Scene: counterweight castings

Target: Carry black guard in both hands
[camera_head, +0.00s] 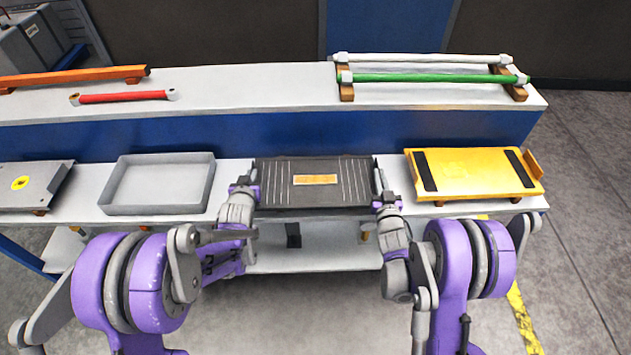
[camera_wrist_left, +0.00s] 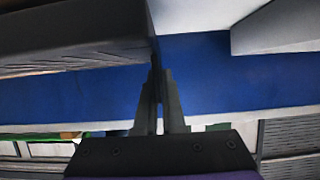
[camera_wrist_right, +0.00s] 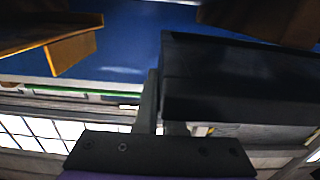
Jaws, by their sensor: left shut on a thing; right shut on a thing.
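The black guard (camera_head: 350,190) is a flat, dark ribbed panel with an orange-tan label in its middle, seen in the head view at the front edge of the bench. My left gripper (camera_head: 245,190) is shut on its left edge. My right gripper (camera_head: 381,200) is shut on its right edge. In the left wrist view the guard (camera_wrist_left: 70,35) reaches in from the left to the left gripper's fingers (camera_wrist_left: 158,95). In the right wrist view the guard (camera_wrist_right: 235,80) extends right from the right gripper's fingers (camera_wrist_right: 155,100). Whether the guard touches the bench is unclear.
A grey tray (camera_head: 160,208) lies left of the guard and a yellow panel (camera_head: 470,160) with black strips lies right. A grey plate (camera_head: 40,195) is at far left. The raised back shelf (camera_head: 250,85) holds orange, red, green and white bars.

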